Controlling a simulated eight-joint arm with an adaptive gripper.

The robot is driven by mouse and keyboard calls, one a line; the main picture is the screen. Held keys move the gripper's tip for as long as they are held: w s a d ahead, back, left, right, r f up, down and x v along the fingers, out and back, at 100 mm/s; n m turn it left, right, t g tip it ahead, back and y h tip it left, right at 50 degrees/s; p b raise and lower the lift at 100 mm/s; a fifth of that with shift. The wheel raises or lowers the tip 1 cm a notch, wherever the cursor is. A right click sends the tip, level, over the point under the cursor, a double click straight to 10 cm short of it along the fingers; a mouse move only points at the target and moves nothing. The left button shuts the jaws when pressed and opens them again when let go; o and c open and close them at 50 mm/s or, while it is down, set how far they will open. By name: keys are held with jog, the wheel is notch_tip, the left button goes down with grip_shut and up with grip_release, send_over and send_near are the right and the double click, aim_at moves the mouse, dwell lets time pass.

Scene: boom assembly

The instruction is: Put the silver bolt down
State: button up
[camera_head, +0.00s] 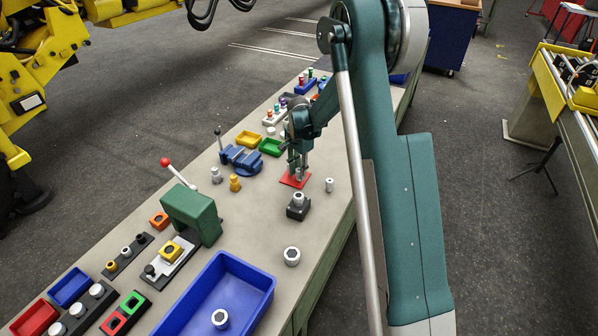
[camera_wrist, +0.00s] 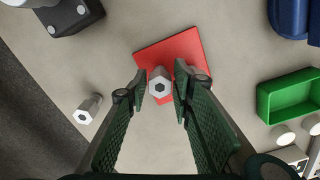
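The silver bolt (camera_wrist: 160,84) stands on the red square plate (camera_wrist: 190,56) in the wrist view, its hex-socket head facing the camera. My gripper (camera_wrist: 161,86) has its two green fingers on either side of the bolt, with a narrow gap seeming to show at each side, so it looks open around it. In the head view my gripper (camera_head: 298,170) is low over the red plate (camera_head: 293,181), and it largely hides the bolt there.
Another silver bolt (camera_head: 329,185) stands right of the plate, with a dark block (camera_head: 298,208) in front. A green tray (camera_head: 270,147) and blue vise (camera_head: 241,158) are close by. Bare table surrounds the plate.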

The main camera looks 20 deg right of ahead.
jog(key=shift+r, duration=0.15)
notch_tip(320, 180, up, 12)
jog(key=shift+p, duration=0.4)
dwell(0.6)
